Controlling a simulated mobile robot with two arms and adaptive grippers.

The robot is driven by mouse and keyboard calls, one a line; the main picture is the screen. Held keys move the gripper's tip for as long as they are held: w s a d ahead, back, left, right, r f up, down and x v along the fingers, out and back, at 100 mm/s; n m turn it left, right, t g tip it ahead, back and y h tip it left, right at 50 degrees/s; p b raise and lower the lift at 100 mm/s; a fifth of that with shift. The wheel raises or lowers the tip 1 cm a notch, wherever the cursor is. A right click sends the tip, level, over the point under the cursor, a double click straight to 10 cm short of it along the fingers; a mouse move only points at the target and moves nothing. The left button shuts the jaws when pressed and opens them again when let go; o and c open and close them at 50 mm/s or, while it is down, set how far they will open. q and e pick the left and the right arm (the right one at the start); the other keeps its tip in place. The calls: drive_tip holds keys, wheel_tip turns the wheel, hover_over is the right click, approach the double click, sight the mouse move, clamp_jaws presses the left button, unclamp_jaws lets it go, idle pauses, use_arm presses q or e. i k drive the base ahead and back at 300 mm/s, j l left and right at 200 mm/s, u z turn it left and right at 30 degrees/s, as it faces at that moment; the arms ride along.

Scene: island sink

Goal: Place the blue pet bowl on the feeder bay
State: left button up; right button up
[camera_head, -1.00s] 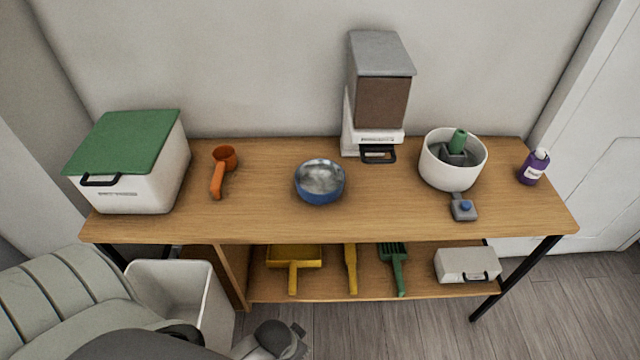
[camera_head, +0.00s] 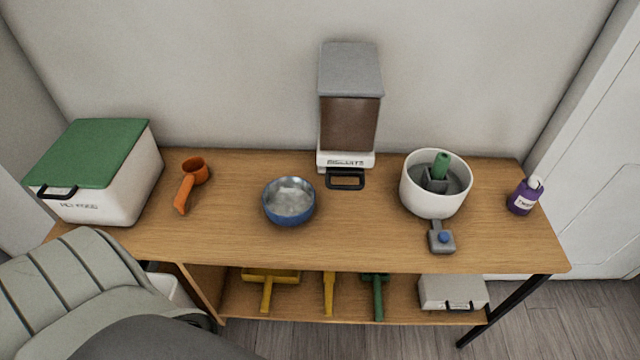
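The blue pet bowl (camera_head: 289,218) stands upright on the wooden table, left of centre, with a shiny silver inside. The feeder (camera_head: 349,110) stands at the back of the table against the wall, with a grey lid, a brown hopper and a white base. A black U-shaped bay (camera_head: 346,180) sticks out from the front of its base. The bowl is apart from it, in front and to the left. Nothing stands in the bay. Neither of my grippers is in view; part of my own arm or body fills the lower left corner.
A white bin with a green lid (camera_head: 98,152) and an orange scoop (camera_head: 190,183) are at the left. A white fountain bowl (camera_head: 434,200), a grey device (camera_head: 441,238) and a purple bottle (camera_head: 525,195) are at the right. The table (camera_head: 362,235) is clear around the pet bowl.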

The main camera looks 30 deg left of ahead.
sight(341, 197)
drive_tip(key=i+l+u, duration=0.85)
drive_tip(key=k, duration=0.05)
